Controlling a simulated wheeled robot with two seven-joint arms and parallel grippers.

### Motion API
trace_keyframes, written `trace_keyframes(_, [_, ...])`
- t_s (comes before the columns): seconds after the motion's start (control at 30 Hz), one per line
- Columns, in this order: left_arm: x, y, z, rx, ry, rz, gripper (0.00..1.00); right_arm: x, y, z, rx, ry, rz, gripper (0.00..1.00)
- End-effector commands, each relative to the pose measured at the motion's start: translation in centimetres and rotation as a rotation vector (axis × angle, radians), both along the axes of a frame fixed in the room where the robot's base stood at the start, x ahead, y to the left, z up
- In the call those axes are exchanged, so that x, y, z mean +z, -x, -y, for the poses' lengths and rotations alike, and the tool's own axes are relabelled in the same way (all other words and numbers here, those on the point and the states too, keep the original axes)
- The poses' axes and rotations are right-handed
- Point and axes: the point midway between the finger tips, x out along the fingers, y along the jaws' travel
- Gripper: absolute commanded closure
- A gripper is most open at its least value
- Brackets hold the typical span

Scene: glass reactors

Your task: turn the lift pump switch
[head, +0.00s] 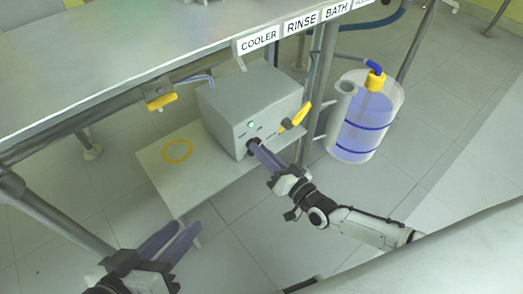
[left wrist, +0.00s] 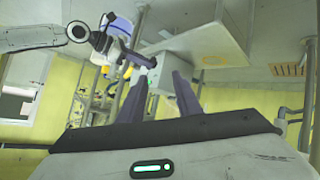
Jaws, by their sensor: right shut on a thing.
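A grey pump box (head: 250,100) stands on a low white shelf, with a lit green lamp (head: 251,125) on its front face. My right gripper (head: 254,147) reaches the lower front of this box and is shut on the switch there. The fingers hide most of the switch, so its angle cannot be read. The box also shows in the left wrist view (left wrist: 172,70), with the right arm beside it. My left gripper (head: 184,227) is open and empty, low and in front of the shelf; its two spread fingers show in the left wrist view (left wrist: 158,85).
A yellow-handled valve (head: 298,117) sits just right of the box. A clear tank of bluish liquid (head: 365,120) stands further right. The bench (head: 150,45) with labels overhangs the box, with another yellow handle (head: 160,102) below its edge. The shelf (head: 165,180) bears a yellow ring mark.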

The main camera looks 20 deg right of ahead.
Motion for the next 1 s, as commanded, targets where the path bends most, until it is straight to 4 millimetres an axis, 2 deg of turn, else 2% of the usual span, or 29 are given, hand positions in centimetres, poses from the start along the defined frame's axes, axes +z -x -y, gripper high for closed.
trace_keyframes(0.27, [-0.1,0.0,-0.3,0.001,-0.024,-0.012,0.69,0.1,0.1,-0.1,-0.001,0.131,0.046,1.0])
trace_keyframes(1.0, [-2.7,0.4,-1.6,0.004,-0.124,-0.092,0.69,0.1,0.2,-0.3,0.0,0.746,0.269,1.0])
